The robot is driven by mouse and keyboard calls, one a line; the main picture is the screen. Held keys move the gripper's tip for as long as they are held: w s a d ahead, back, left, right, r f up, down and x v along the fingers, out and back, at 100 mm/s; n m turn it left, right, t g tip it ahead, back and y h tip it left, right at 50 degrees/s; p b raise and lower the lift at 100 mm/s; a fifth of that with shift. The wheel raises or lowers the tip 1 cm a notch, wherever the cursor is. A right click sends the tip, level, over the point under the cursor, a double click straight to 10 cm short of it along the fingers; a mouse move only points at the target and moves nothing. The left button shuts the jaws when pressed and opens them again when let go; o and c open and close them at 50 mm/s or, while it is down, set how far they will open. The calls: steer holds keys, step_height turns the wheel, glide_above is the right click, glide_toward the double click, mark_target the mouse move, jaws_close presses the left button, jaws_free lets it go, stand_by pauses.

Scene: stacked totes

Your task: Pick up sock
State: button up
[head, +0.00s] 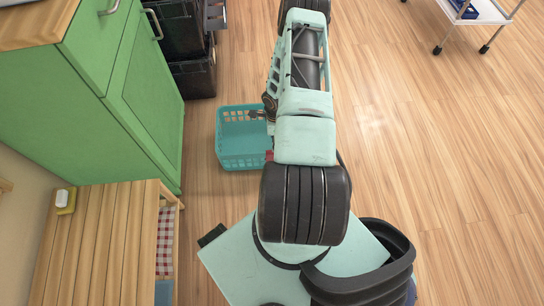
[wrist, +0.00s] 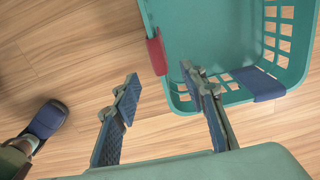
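I cannot make out a sock with certainty. A teal plastic basket (head: 228,150) stands on the wooden floor, and it fills the upper right of the wrist view (wrist: 284,45). A red piece (wrist: 155,52) sits on its left rim and a dark blue piece (wrist: 257,84) on its lower rim; I cannot tell whether these are cloth or parts of the basket. My gripper (wrist: 159,78) is open, with nothing between its fingers. Its right finger overlaps the basket's near corner and its left finger is over bare floor. My arm hides the basket's right side in the head view.
A green cabinet (head: 150,110) stands left of the basket, with dark crates (head: 190,45) behind it. A slatted wooden bench (head: 95,240) is at lower left. A white cart (head: 470,15) is at upper right. The floor on the right is clear.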

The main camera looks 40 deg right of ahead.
step_height(320, 180, down, 6)
steer(key=shift+a+r+b, duration=0.1)
steer(key=shift+r+b, duration=0.1)
steer(key=shift+b, duration=0.7)
steer(key=f+b, duration=0.2)
steer(key=f, duration=0.3)
steer(key=shift+a, duration=0.2)
steer(key=shift+c, duration=0.4)
steer(key=c, duration=0.9)
steer(key=shift+r, duration=0.1)
steer(key=shift+c, duration=0.2)
